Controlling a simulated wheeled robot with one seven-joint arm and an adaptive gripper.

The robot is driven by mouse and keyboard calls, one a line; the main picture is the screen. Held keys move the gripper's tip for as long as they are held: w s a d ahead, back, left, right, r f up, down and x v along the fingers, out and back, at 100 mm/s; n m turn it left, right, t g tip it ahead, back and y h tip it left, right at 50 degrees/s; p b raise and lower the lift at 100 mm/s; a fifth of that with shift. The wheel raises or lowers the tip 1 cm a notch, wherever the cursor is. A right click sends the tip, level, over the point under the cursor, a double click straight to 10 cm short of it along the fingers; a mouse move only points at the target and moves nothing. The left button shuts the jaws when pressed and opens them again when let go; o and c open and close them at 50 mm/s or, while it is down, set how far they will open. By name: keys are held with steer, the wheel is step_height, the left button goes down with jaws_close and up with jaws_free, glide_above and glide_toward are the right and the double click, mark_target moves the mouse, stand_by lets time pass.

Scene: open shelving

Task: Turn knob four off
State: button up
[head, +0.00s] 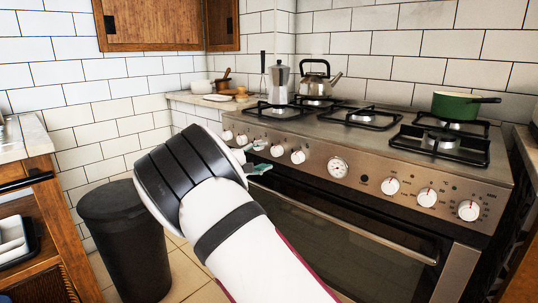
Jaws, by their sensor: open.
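The stove's steel front panel (365,182) carries a row of white knobs with red marks, on both sides of a round white dial (337,167). On the left side are knobs such as this one (227,134), another (242,139), one just right of my gripper (277,150) and one nearer the dial (298,156). Three more, including the far right knob (468,210), are right of the dial. No numbering is readable, so I cannot tell which is knob four. My gripper (261,158), open and partly hidden by my wrist, is near the left knobs; contact cannot be told.
On the stove top are a moka pot (278,82), a kettle (315,79) and a green pan (457,105). The oven handle (345,228) runs below the knobs. A black bin (125,245) stands at left, beside a wooden cabinet (50,230).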

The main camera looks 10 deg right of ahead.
steer(key=v, duration=0.7)
steer(key=shift+a+f, duration=0.1)
steer(key=shift+s, duration=0.1)
